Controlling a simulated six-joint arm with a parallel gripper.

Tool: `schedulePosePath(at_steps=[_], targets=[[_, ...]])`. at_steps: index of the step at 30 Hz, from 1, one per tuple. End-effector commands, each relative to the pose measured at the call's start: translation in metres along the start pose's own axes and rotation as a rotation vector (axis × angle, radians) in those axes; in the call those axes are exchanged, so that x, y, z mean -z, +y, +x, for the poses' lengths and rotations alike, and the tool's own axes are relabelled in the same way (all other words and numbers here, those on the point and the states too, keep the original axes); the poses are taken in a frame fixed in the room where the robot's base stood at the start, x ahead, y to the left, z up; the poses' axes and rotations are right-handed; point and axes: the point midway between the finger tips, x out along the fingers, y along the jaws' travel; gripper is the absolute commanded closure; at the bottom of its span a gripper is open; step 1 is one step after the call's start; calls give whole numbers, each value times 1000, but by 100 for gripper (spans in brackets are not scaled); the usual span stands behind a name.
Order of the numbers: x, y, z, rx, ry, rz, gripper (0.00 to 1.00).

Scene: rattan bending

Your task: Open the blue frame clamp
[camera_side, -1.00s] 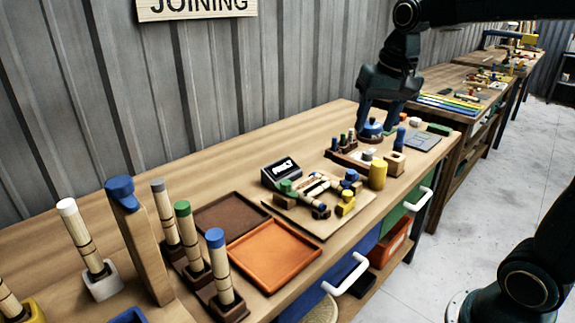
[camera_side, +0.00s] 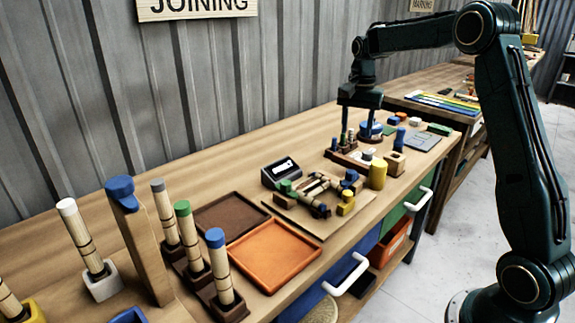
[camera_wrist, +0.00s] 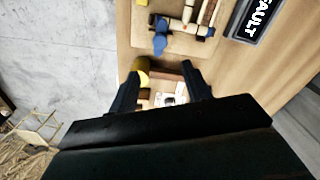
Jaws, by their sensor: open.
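A small wooden frame with coloured clamps lies on a board (camera_side: 330,225) at the middle of the bench. A blue clamp (camera_side: 350,178) sits at the frame's right corner, next to a yellow one; a blue clamp also shows at the top of the wrist view (camera_wrist: 160,38). I cannot tell whether it is open or shut. My gripper (camera_side: 358,132) is open and points down beyond the frame, over the small rack of pegs. In the wrist view my gripper (camera_wrist: 162,82) has its fingers spread, apart from the blue clamp, with nothing clearly held between them.
A black FAULT sign (camera_side: 281,173) stands behind the frame. A yellow cylinder (camera_side: 377,174) and a wooden block with a blue peg (camera_side: 396,163) stand to its right. An orange tray (camera_side: 272,258) and a brown tray (camera_side: 228,214) lie left. Tall posts stand at the near left.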

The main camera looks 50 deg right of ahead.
Motion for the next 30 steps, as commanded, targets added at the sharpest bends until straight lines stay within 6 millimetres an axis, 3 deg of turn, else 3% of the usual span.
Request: schedulePosePath(at_steps=[14, 30], targets=[[0, 0, 15, -2, -2, 2, 51], [0, 0, 91, -3, -3, 1, 51]])
